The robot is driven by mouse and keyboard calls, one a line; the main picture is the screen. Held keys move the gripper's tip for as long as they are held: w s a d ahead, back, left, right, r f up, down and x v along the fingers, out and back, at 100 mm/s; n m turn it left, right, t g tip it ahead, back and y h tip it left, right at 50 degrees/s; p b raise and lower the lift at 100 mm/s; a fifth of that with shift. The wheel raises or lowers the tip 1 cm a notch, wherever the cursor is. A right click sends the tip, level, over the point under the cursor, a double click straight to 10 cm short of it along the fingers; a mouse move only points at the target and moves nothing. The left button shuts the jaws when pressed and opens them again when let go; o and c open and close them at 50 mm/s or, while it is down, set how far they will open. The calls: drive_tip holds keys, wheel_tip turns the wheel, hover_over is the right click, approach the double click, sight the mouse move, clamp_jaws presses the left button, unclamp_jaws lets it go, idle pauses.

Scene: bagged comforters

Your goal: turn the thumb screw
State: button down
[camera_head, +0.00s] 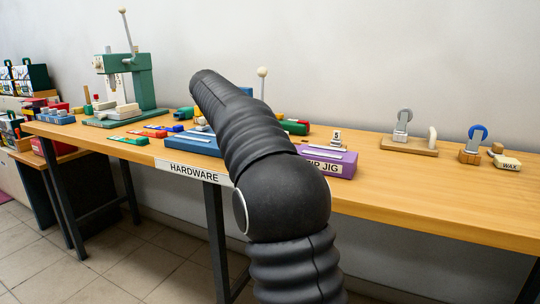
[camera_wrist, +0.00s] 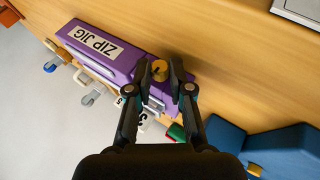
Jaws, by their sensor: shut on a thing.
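The thumb screw (camera_wrist: 159,70) is a small round brass-coloured knob at the end of the purple zip jig (camera_wrist: 112,50) in the wrist view. My gripper (camera_wrist: 160,76) has its two black fingers on either side of the knob, shut on it. The zip jig also shows in the head view (camera_head: 340,167), at the table's front edge just right of my arm. My arm hides the gripper and the thumb screw there.
The wooden table (camera_head: 440,205) carries a blue block (camera_head: 192,144) left of my arm and a green press (camera_head: 145,80) farther left. A wooden stand with a caster (camera_head: 408,146) stands to the right. The table's front right is clear.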

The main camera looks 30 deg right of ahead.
drive_tip(key=c, duration=1.1)
unclamp_jaws()
drive_tip(key=shift+o, duration=0.2)
drive_tip(key=shift+v, duration=3.75)
